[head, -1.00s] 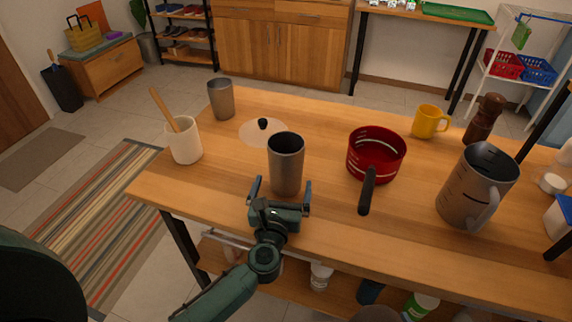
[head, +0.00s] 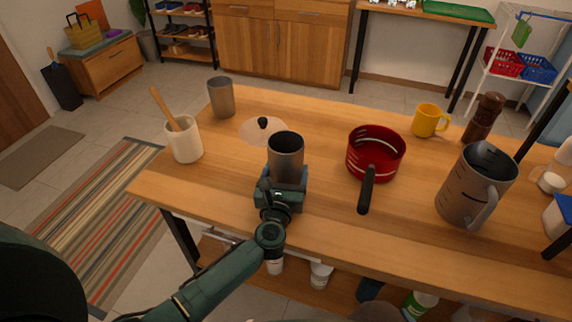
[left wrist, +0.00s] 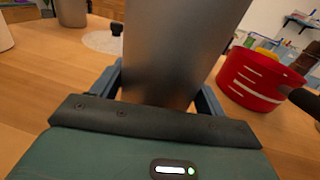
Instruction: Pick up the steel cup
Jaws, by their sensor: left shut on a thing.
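A tall grey steel cup (head: 286,152) stands upright near the front edge of the wooden table. My left gripper (head: 283,180) is at its near side and is shut on it, with a finger on each side of the cup. In the left wrist view the cup (left wrist: 180,45) fills the middle between the two fingers (left wrist: 158,92). The gripper hides the cup's lower part in the head view. A second, smaller grey cup (head: 221,98) stands at the back left of the table. My right gripper is not in view.
A white crock (head: 185,142) with a wooden utensil stands left, and a clear lid (head: 250,131) lies behind the cup. A grey pitcher (head: 470,190) and yellow mug (head: 426,121) stand farther right.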

